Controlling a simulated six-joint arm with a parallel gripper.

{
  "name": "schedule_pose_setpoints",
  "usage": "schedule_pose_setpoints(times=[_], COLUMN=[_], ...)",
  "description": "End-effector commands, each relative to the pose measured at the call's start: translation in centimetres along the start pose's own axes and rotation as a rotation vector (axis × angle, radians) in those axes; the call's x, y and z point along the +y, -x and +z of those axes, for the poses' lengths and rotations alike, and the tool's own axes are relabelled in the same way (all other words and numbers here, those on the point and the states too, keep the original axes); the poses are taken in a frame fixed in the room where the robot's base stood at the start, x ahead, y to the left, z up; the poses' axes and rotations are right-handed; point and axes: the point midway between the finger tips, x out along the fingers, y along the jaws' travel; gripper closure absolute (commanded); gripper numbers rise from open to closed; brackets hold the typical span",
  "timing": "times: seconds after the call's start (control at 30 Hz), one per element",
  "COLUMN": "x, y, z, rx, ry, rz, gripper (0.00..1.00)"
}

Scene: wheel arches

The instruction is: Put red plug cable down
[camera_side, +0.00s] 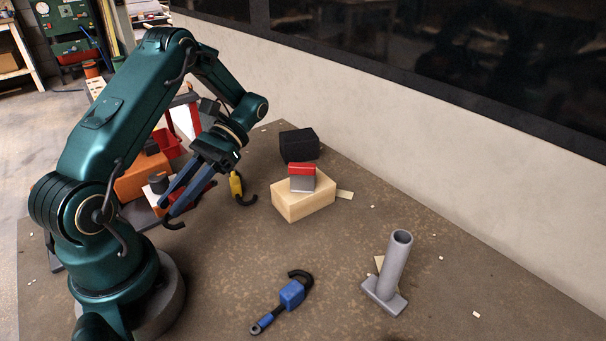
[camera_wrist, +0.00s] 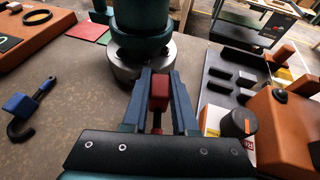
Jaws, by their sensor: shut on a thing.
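The red plug cable (camera_wrist: 159,90) is between the two blue fingers of my gripper (camera_wrist: 160,98) in the wrist view, and the gripper is shut on its red body. In the side view my gripper (camera_side: 178,195) points down and left, near my base. I cannot tell whether the cable touches the table.
A blue plug cable (camera_side: 292,294) and a yellow one (camera_side: 237,186) lie on the table (camera_side: 340,250). A wooden block (camera_side: 304,204), a black block (camera_side: 299,145) and a grey tube stand (camera_side: 396,262) are to the right. An orange box (camera_wrist: 285,125) and dark slotted tray (camera_wrist: 222,62) are close by.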

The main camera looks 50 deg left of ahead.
Motion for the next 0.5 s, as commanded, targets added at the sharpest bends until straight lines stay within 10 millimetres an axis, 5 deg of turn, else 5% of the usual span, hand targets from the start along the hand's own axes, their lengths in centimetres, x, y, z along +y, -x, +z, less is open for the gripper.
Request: schedule_pose_setpoints(times=[0.2,0.5], x=[-2.6,-7.0], y=[2.0,5.9], z=[-0.7,-1.8], rx=[0.004,0.004], ry=[-0.183,-0.336], rz=[-0.447,-0.814], gripper=[1.0,1.0])
